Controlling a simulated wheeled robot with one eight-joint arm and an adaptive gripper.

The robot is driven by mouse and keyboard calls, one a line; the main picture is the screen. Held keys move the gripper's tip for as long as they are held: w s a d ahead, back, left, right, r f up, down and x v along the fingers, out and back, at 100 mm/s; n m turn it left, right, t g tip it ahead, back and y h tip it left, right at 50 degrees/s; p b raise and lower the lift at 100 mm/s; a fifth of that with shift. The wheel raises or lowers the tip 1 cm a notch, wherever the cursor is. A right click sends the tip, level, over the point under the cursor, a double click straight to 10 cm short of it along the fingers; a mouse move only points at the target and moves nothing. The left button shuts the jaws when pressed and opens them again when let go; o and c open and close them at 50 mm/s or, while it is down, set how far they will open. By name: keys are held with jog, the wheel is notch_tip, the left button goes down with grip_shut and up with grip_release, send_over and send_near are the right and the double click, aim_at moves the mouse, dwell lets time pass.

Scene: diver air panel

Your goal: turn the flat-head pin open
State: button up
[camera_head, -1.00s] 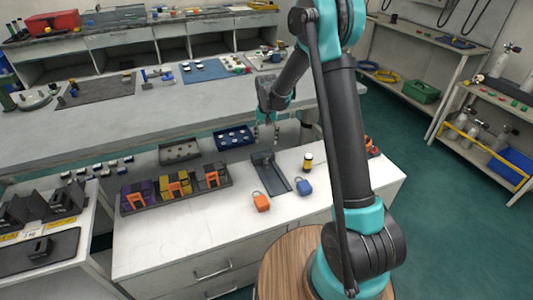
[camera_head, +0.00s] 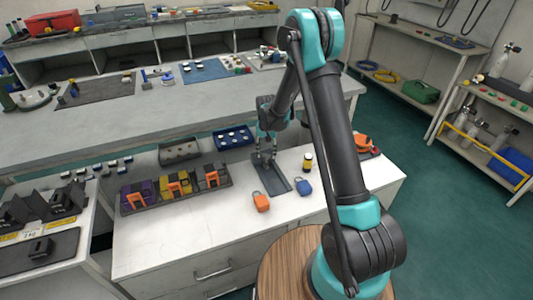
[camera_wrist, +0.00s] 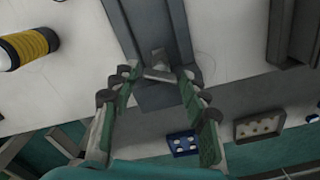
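The flat-head pin (camera_wrist: 160,66) shows in the wrist view as a small grey flat piece on a dark grey fixture. The fixture (camera_wrist: 161,28) runs up the middle of that view, and in the head view it (camera_head: 276,183) lies on the white counter. My gripper (camera_wrist: 156,76) is open, with one fingertip on each side of the pin; I cannot tell whether either touches it. In the head view my gripper (camera_head: 265,158) points down over the fixture's far end and hides the pin.
A yellow-and-black cylinder (camera_head: 308,162) stands right of the fixture. An orange padlock (camera_head: 261,203) and a blue padlock (camera_head: 304,187) lie near its front end. A rack (camera_head: 133,207) with coloured blocks is to the left. A blue tray (camera_head: 234,138) lies behind.

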jog(key=c, duration=0.8)
jog(key=shift+n, duration=2.1)
jog(key=o, duration=1.2)
notch_tip(320, 180, up, 12)
